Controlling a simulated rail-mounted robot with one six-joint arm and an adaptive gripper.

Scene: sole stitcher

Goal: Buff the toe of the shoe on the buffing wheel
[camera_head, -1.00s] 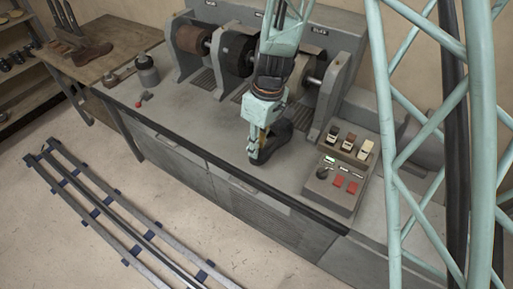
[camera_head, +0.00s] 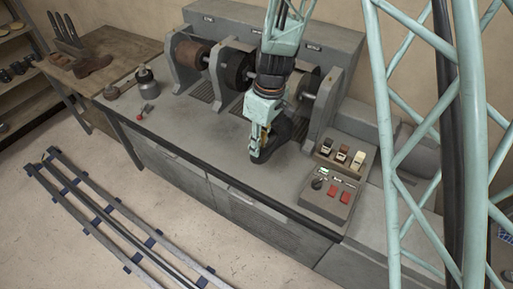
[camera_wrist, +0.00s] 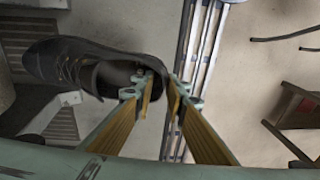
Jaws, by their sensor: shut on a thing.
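A dark shoe (camera_wrist: 75,65) with brown laces is held by its heel in my gripper (camera_wrist: 160,85). In the wrist view one finger reaches into the shoe's opening and the other lies outside the heel; the toe points left. In the head view the shoe (camera_head: 287,130) is just above the bench front, in front of the machine, partly hidden by my gripper (camera_head: 257,148). The machine carries a brown wheel (camera_head: 190,55), a black wheel (camera_head: 238,72) and a paler right wheel (camera_head: 303,84), partly behind my arm. Their labels are unreadable. The shoe appears apart from the wheels.
A control box (camera_head: 325,200) with red buttons stands at the bench's right, below several small blocks (camera_head: 341,154). Metal pots (camera_head: 146,80) and a small red-topped item (camera_head: 146,109) are at the left. A wooden table (camera_head: 120,45) holds a brown shoe (camera_head: 92,66). Rails (camera_head: 110,220) run along the floor.

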